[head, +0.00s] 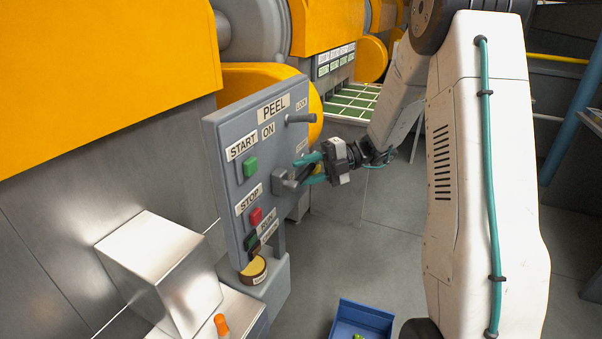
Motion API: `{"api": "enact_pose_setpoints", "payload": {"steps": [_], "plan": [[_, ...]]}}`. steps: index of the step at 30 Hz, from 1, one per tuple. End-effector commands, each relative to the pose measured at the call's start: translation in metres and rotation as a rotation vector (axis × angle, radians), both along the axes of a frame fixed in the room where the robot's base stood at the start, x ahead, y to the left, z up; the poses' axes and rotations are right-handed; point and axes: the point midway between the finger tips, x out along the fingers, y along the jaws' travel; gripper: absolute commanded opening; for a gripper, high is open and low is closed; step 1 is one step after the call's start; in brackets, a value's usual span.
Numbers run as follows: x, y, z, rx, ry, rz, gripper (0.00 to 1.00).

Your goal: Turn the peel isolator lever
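The grey control panel (226,138) labelled PEEL stands at the centre left of the head view. A lever (284,185) with a grey block-shaped base sticks out from its right side, and its dark handle points towards my gripper. My gripper (306,171) is at this lever, with one teal finger above the handle and one below it. Whether the fingers press on the handle or stand slightly apart from it cannot be told. A dark peg (300,118) sticks out higher up, below the LOCK label. The label beside the lever is too small to read.
The panel also bears a green START button (250,167), a red STOP button (256,216) and a small switch below. A shiny metal box (158,262) stands at the lower left. A blue bin (362,318) is on the floor.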

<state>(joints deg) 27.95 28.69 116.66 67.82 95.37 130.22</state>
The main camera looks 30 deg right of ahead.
Motion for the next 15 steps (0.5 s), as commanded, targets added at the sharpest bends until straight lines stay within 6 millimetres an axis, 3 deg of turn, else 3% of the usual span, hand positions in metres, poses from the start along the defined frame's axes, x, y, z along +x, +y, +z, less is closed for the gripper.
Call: {"api": "enact_pose_setpoints", "payload": {"steps": [4, 12, 13, 15], "plan": [[0.0011, 0.0114, -0.0013, -0.001, -0.001, 0.001, 0.39], [0.0014, 0.0135, -0.0017, -0.001, -0.002, 0.000, 0.39], [0.0013, 0.0134, -0.0017, -0.001, -0.002, 0.000, 0.36], [0.0013, 0.0134, -0.0017, -0.001, -0.002, 0.000, 0.17]]}}
